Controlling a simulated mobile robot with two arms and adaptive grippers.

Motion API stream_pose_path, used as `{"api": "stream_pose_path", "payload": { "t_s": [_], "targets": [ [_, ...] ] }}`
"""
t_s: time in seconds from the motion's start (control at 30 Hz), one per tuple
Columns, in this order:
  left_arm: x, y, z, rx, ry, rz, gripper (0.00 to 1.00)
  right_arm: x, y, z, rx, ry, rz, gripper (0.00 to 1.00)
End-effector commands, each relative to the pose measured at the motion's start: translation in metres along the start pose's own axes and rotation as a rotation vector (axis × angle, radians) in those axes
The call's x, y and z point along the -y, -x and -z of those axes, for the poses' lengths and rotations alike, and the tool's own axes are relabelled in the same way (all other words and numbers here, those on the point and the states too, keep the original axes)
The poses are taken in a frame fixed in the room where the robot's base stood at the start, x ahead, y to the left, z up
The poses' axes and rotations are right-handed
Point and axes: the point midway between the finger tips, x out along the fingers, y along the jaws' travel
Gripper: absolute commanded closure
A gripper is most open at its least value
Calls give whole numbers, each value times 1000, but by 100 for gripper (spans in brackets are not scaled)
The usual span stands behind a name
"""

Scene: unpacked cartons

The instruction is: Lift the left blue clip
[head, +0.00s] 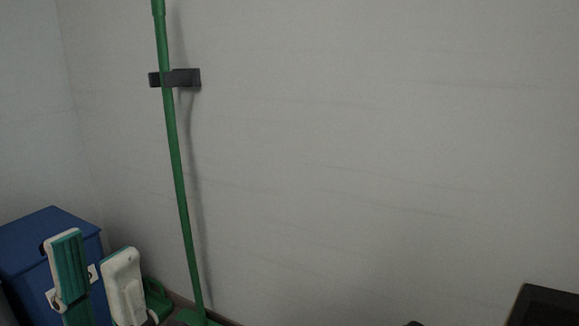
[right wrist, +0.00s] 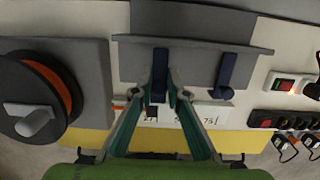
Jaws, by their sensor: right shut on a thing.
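Two dark blue clips show in the right wrist view. The left blue clip (right wrist: 159,68) stands against the grey panel (right wrist: 193,65), and its lower end is between my right fingertips. The right blue clip (right wrist: 227,72) is apart from it, to the right. My right gripper (right wrist: 159,92), with teal pads, is shut on the left blue clip. In the head view my left gripper (head: 94,266) is low at the left, its two white and teal fingers apart with nothing visible between them. No clip shows in the head view.
A black reel with an orange band (right wrist: 40,92) is at the left of the right wrist view. A red-lit switch (right wrist: 285,83) and a power strip (right wrist: 268,120) with plugs are at the right. The head view shows a blue box (head: 50,222) and a green pole (head: 178,175) by the wall.

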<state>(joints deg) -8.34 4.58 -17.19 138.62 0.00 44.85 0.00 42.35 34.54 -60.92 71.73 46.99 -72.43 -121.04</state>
Motion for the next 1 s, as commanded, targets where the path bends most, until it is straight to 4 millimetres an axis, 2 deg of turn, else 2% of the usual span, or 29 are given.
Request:
{"api": "stream_pose_path", "payload": {
  "t_s": [0.03, 0.1, 1.0],
  "targets": [
    [0, 0, 0, -1, 0, -1, 67, 0, 3, -9, 14, -4, -3, 100],
    [0, 0, 0, -1, 0, -1, 67, 0, 4, -11, 14, -4, -3, 100],
    [-1, -4, 1, -20, -2, -10, 67, 0, 13, -37, 3, -2, -2, 100]
  ]
}}
